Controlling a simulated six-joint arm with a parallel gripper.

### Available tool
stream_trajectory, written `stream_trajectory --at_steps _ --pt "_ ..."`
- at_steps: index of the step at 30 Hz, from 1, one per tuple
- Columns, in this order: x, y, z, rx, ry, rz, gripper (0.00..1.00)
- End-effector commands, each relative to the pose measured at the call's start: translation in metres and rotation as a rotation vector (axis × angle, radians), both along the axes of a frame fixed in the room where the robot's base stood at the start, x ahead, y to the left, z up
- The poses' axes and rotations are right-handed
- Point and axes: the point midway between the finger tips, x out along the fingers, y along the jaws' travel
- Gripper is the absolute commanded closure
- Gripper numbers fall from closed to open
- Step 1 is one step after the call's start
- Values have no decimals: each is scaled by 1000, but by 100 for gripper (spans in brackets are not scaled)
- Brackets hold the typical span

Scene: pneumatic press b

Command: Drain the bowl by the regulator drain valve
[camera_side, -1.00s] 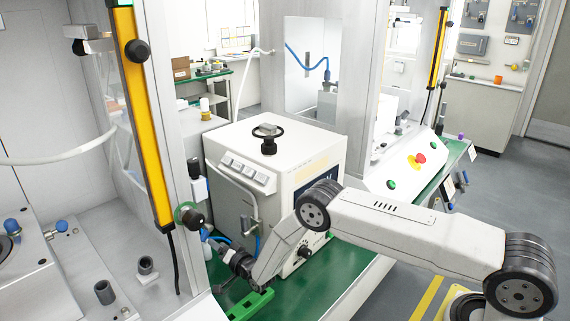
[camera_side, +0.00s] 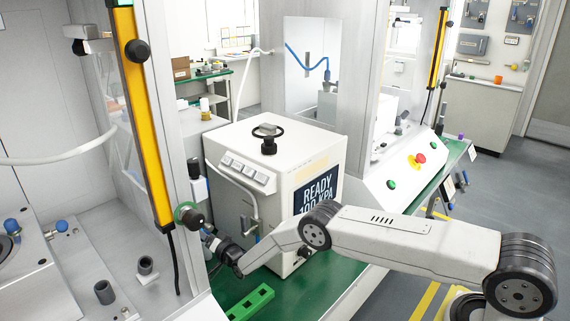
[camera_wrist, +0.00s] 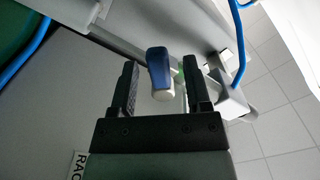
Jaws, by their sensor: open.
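In the wrist view a small part with a blue body and a whitish rounded end (camera_wrist: 160,74) lies between the two black fingers of my gripper (camera_wrist: 159,88). Gaps show on both sides of it, so the fingers are open around it, apart from it. I cannot tell whether it is the drain valve or the bowl. In the side view my gripper (camera_side: 209,233) is close below and right of the round regulator-like fitting with a black knob (camera_side: 190,216) on the post. The fingertips are small there and partly hidden. The bowl is not clearly visible.
A white press box (camera_side: 265,165) with a black handwheel and a screen reading "READY 100 KPA" stands right of my gripper. A green slotted block (camera_side: 250,303) lies on the green bench below. A yellow upright bar (camera_side: 143,120) and blue tubing (camera_wrist: 240,45) are close by.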

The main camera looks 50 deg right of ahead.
Motion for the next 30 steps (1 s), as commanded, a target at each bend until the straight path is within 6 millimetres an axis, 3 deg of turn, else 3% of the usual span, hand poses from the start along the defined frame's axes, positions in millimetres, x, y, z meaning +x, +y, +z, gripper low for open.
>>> stream_trajectory --at_steps 16,22,30 --pt "5 0 0 0 0 0 38" --pt "5 0 0 0 0 0 100" --pt "5 0 0 6 0 0 100"
